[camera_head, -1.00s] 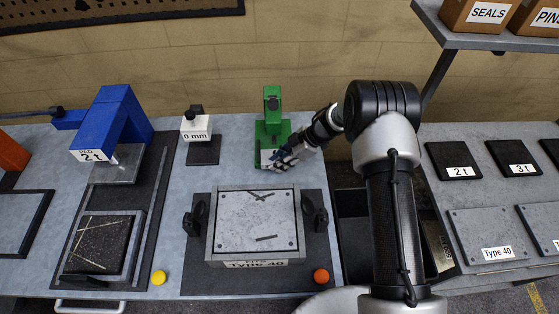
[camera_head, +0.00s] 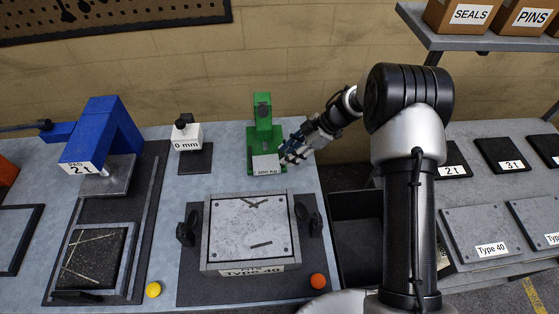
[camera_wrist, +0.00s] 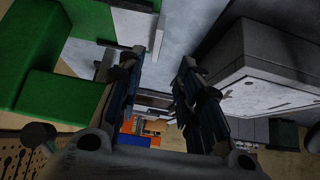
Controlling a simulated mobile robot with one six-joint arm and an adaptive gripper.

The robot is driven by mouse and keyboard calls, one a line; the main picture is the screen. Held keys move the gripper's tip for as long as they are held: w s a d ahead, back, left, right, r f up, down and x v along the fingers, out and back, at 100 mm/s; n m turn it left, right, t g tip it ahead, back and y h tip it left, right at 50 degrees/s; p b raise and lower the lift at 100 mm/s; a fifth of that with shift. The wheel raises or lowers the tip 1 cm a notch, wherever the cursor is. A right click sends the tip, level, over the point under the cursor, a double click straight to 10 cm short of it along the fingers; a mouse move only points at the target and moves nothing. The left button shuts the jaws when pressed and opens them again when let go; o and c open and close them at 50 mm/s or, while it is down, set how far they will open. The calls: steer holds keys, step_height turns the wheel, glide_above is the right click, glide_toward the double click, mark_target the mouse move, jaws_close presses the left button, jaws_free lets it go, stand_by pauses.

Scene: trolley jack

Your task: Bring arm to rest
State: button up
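My gripper (camera_head: 291,152) is at the back of the bench, just right of the green device (camera_head: 263,137) with the white "300 kg" plate (camera_head: 266,165). In the wrist view my gripper (camera_wrist: 158,72) has its two fingers apart with nothing between them. The green device (camera_wrist: 45,65) fills the left of that view. The grey Type 40 block (camera_head: 245,230) lies on a dark mat in front of my gripper and also shows at the right of the wrist view (camera_wrist: 265,70).
A blue press (camera_head: 105,135) marked 2 t stands left, and a white 0 mm block (camera_head: 187,136) stands left of the green device. An orange ball (camera_head: 318,281) and a yellow ball (camera_head: 153,289) lie in front. A shelf (camera_head: 490,42) with boxes overhangs at right.

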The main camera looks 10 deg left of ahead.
steer(key=w+d+r+m+t, duration=0.2)
steer(key=w+r+t, duration=0.25)
steer(key=r, duration=0.55)
steer(key=w+d+r+m+t, duration=0.15)
steer(key=w+r+t, duration=0.35)
steer(key=r, duration=0.5)
steer(key=d+r+m+t+h, duration=0.5)
steer(key=d+r+m, duration=0.2)
steer(key=d+r, duration=0.6)
steer(key=s+d+r+m+g+h, duration=0.25)
steer(key=s+d+m, duration=0.2)
steer(key=s, duration=0.55)
steer(key=s+d+r+m+g+h, duration=0.1)
steer(key=s+d+m+h, duration=0.3)
steer(key=s, duration=0.6)
steer(key=s+a+f+g+y, duration=0.1)
steer(key=s+f, duration=0.1)
steer(key=s, duration=0.5)
steer(key=s+a+f+m+g+y, duration=0.1)
steer(key=s+a+f+g, duration=0.1)
steer(key=s, duration=0.5)
steer(key=s+a+f+g+y, duration=0.1)
steer(key=s+f+y, duration=0.1)
steer(key=s+f, duration=0.2)
steer(key=s, duration=0.3)
steer(key=shift+a+f+m+g, duration=0.25)
steer(key=shift+a+m+g, duration=0.05)
steer(key=shift+a+m, duration=0.1)
